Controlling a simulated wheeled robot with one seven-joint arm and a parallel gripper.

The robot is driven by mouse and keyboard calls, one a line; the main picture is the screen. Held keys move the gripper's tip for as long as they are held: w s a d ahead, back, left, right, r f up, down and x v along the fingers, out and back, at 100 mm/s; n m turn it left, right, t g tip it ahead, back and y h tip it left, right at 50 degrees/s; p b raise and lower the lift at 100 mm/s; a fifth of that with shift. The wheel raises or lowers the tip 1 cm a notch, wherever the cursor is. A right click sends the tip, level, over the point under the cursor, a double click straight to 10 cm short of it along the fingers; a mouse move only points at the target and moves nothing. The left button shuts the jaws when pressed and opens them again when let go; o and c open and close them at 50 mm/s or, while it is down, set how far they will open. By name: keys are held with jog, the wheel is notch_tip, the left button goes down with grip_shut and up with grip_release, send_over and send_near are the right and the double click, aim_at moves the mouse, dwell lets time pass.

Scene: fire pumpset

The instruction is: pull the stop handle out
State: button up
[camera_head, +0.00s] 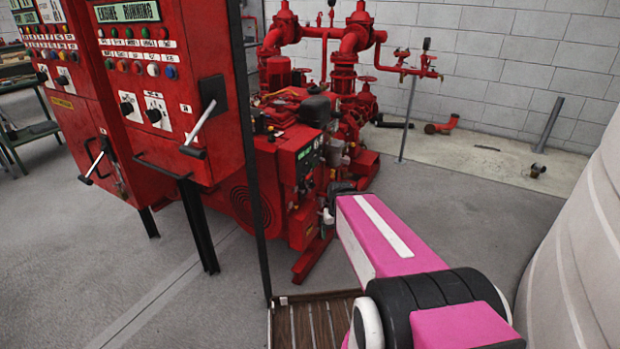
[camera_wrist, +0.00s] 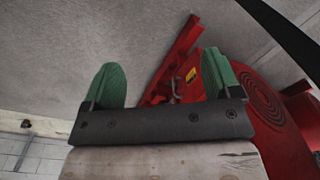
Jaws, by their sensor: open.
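My gripper (camera_wrist: 162,82) shows in the wrist view with its two green fingers spread apart and nothing held between them. Beyond the fingers, in the gap, is a small grey metal piece (camera_wrist: 176,92) on the red pump engine, perhaps the stop handle; I cannot tell for sure. It looks apart from both fingers. In the head view my pink and white arm reaches to the side of the red engine (camera_head: 302,160), which carries a dark control panel. My fingers and any handle there are hidden or too small to make out.
Red control cabinets (camera_head: 185,90) with lever handles stand at the left. A thin dark post (camera_head: 252,150) rises between them and the engine. Red pipework (camera_head: 345,60) stands behind. A large pale rounded tank (camera_head: 585,230) is at the right. Grey floor (camera_head: 470,200) lies open between.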

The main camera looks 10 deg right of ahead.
jog(key=m, duration=0.1)
jog(key=m+t+y, duration=1.1)
jog(key=m+y, duration=0.3)
jog(key=m, duration=1)
send_near(310, 176)
jog(key=x, duration=1)
jog(key=shift+w+a+f, duration=0.1)
jog(key=shift+w+a, duration=0.1)
jog(key=shift+w, duration=0.15)
